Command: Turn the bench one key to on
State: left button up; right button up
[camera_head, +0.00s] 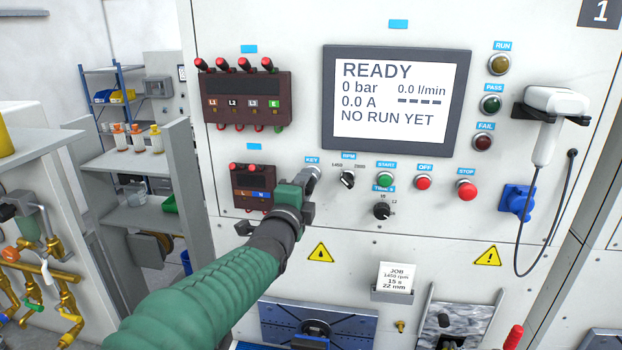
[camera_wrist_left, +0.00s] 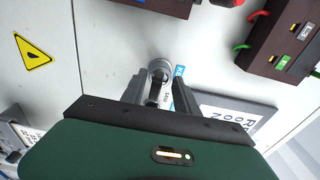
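The key switch (camera_head: 313,172), a grey round collar under the blue KEY label (camera_head: 312,160), is on the white bench panel left of the RPM knob. My left gripper (camera_head: 306,190) is right in front of it and hides part of it. In the left wrist view, the collar (camera_wrist_left: 160,66) shows beyond the fingers of the left gripper (camera_wrist_left: 160,84). The fingers are apart, with a dark, narrow key (camera_wrist_left: 153,93) between them. I cannot tell whether either finger touches it. The screen (camera_head: 396,98) reads READY, 0 bar, NO RUN YET. My right gripper is not in view.
A dark red terminal box (camera_head: 250,188) with red plugs is close to the left. A job card (camera_head: 397,276) is below.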

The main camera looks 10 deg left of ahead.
pick_arm(q)
jog(key=shift+s, duration=0.3)
jog(key=s+a+b, duration=0.2)
jog(key=s, duration=1.4)
jog(key=s+a+f+n+g+b, duration=0.15)
jog(key=f+n+g+b, duration=0.3)
jog(key=f, duration=1.15)
jog(key=s+d+f+n+g+b, duration=0.1)
jog(key=s+f+n+g+b, duration=0.3)
jog(key=f, duration=1.1)
jog(key=s+a+f+n+g+b, duration=0.1)
jog(key=s+a+f+n+g, duration=0.1)
jog(key=s+f+n, duration=0.3)
jog(key=s+a+f+n+g+y+b, duration=0.1)
jog(key=s+f+n+g, duration=0.4)
jog(key=f, duration=0.9)
jog(key=s+a+b, duration=0.1)
jog(key=s, duration=0.2)
jog(key=shift+s+f, duration=0.2)
jog(key=shift+s, duration=0.05)
